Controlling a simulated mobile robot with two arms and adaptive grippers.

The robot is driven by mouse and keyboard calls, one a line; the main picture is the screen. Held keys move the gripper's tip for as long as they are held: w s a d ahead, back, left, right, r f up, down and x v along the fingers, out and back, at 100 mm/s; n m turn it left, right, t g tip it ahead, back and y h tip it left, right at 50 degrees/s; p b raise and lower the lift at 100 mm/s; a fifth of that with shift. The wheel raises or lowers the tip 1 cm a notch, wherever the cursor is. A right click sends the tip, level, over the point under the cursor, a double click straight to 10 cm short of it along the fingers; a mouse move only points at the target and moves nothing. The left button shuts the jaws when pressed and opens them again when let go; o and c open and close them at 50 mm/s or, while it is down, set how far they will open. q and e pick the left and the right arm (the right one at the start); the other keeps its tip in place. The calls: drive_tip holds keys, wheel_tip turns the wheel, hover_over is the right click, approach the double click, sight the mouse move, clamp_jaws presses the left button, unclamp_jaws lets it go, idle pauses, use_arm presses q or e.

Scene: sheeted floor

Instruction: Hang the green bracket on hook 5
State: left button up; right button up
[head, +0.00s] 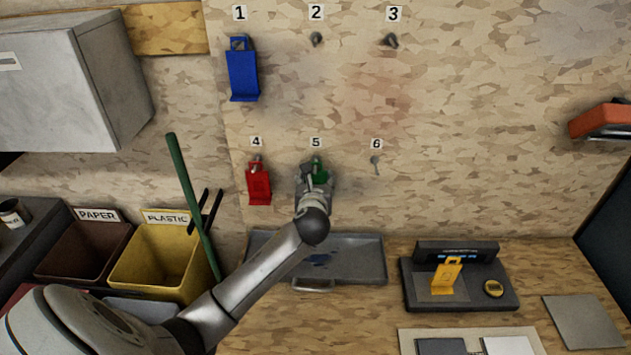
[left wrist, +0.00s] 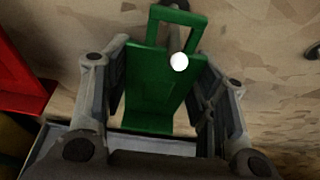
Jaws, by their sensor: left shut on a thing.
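The green bracket (head: 320,175) is at the board just below label 5 (head: 316,142). My left gripper (head: 316,178) is shut on it and covers much of it in the head view. In the left wrist view the green bracket (left wrist: 155,95) sits between the two fingers of my left gripper (left wrist: 165,88), with its open loop at the top. A pale round knob (left wrist: 179,62) shows in front of the loop's lower edge, and a grey peg (left wrist: 179,4) shows above the loop. I cannot tell whether the loop is around hook 5. My right gripper is not in view.
A red bracket (head: 259,187) hangs at 4, close to the left, and a blue one (head: 243,75) at 1. Hooks 2 (head: 316,39), 3 (head: 391,41) and 6 (head: 375,163) are bare. A grey tray (head: 365,262) lies below. A yellow bracket (head: 446,275) is on a scale (head: 408,292).

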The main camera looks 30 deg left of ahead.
use_arm(q)
drive_tip(key=shift+r, duration=0.1)
drive_tip(key=o, duration=1.2)
drive_tip(key=shift+c, duration=0.2)
drive_tip(key=shift+o, duration=0.2)
drive_tip(key=v, duration=1.2)
